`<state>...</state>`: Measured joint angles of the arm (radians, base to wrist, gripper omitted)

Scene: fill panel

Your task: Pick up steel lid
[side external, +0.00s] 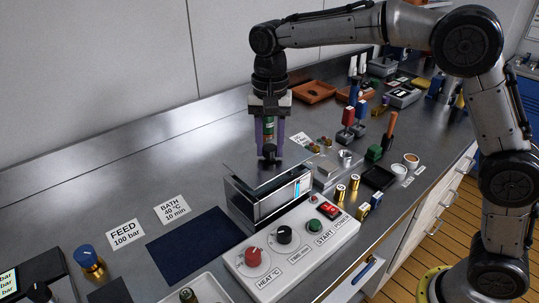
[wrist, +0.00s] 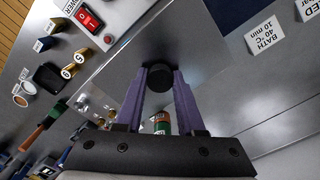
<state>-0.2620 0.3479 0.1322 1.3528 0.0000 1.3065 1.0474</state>
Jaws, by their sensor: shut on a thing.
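The steel lid (side external: 240,172) is a thin flat plate with a round black knob (side external: 269,151). It lies over the steel bath box (side external: 262,207); I cannot tell if it rests on the rim or hangs just above it. My gripper (side external: 269,154) points down with its two purple fingers closed on the knob. In the wrist view the fingers (wrist: 159,80) sit on both sides of the black knob (wrist: 159,78), and the lid (wrist: 185,45) spreads out behind it. The inside of the bath is mostly hidden.
A white control panel (side external: 293,254) with knobs and a red switch stands in front of the bath. A dark blue mat (side external: 195,245) lies empty to the left. Brass cells (side external: 340,193), a black tray (side external: 378,177) and small cups (side external: 411,160) stand to the right.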

